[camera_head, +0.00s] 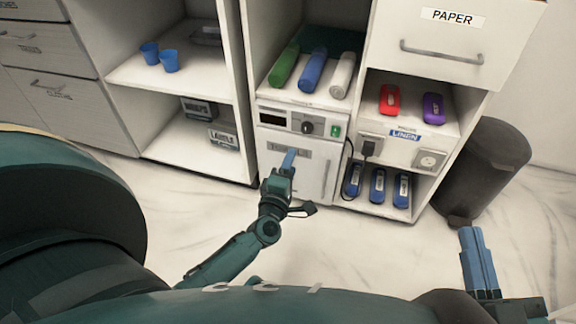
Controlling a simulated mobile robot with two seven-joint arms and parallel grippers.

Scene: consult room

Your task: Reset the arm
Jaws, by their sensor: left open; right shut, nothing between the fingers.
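My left arm (225,260) reaches forward from the lower left. Its gripper (289,161) has blue fingers and is open, in front of the white door of a small appliance (312,162). The fingers overlap the door in the picture; I cannot tell whether they touch it. Nothing shows held there. My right gripper (478,260) is at the lower right, above the pale floor. Its blue fingers are shut together and empty, pointing up in the picture. Most of my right arm is out of view.
A dark bin (486,175) stands at the right. Shelves hold green, blue and white rolls (312,71), red and purple items (390,101), blue items (377,187) and two blue cups (169,62). A plug and cord (370,147) sit beside the appliance. Floor before the bin is clear.

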